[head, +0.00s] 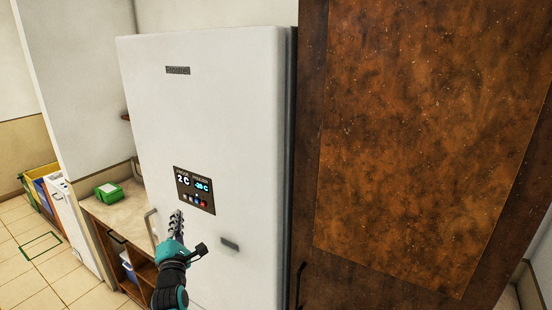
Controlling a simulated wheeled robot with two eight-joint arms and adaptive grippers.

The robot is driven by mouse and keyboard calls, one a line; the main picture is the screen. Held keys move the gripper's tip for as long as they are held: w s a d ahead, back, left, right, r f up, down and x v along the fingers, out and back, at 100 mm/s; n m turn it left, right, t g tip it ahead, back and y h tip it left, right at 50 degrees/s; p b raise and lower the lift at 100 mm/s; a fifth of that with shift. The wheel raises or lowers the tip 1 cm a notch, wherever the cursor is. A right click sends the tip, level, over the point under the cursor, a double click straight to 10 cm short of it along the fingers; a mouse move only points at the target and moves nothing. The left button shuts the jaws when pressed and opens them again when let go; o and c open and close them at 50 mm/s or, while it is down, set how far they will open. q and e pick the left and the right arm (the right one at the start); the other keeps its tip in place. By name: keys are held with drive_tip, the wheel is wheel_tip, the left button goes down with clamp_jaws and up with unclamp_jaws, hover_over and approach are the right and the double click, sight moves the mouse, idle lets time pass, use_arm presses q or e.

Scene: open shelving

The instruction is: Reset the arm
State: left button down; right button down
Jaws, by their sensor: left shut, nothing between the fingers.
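My left gripper (176,222) is in the lower middle-left of the head view, teal and black, with its fingers pointing up. It is shut with nothing in it. It appears in front of the white fridge (225,110), just below the fridge's display panel (194,190), which reads 2 C and a blue freezer value. I cannot tell whether the fingertips touch the fridge face. My right gripper is not in the view.
A brown wooden cabinet (420,130) fills the right side, close to the fridge. On the left, a counter (122,212) holds a green box (109,194). Colored bins (40,187) stand further back. Tiled floor (50,280) is open at the lower left.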

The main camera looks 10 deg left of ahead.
use_arm(q)
drive_tip(key=s+d+f+m+g+h+b, duration=0.3)
drive_tip(key=s+d+f+m, duration=0.1)
drive_tip(key=d+f+m, duration=0.25)
drive_tip(key=s+d+f+m+g+h+b, duration=0.25)
drive_tip(key=s+d+f+m, duration=0.2)
drive_tip(key=d+m, duration=0.35)
drive_tip(key=s+d+f+m+g+h+b, duration=0.1)
drive_tip(key=s+d+f+m+g+b, duration=0.1)
drive_tip(key=s+f+m, duration=0.5)
drive_tip(key=s+d+f+m+g+h+b, duration=0.1)
drive_tip(key=s+d+f+m+g, duration=0.3)
drive_tip(key=s, duration=0.7)
wheel_tip(320, 180, down, 3)
drive_tip(key=m+b, duration=0.1)
drive_tip(key=m, duration=0.1)
drive_tip(key=shift+d+m+b, duration=0.3)
drive_tip(key=shift+d+m, duration=0.05)
drive_tip(key=shift+f, duration=0.1)
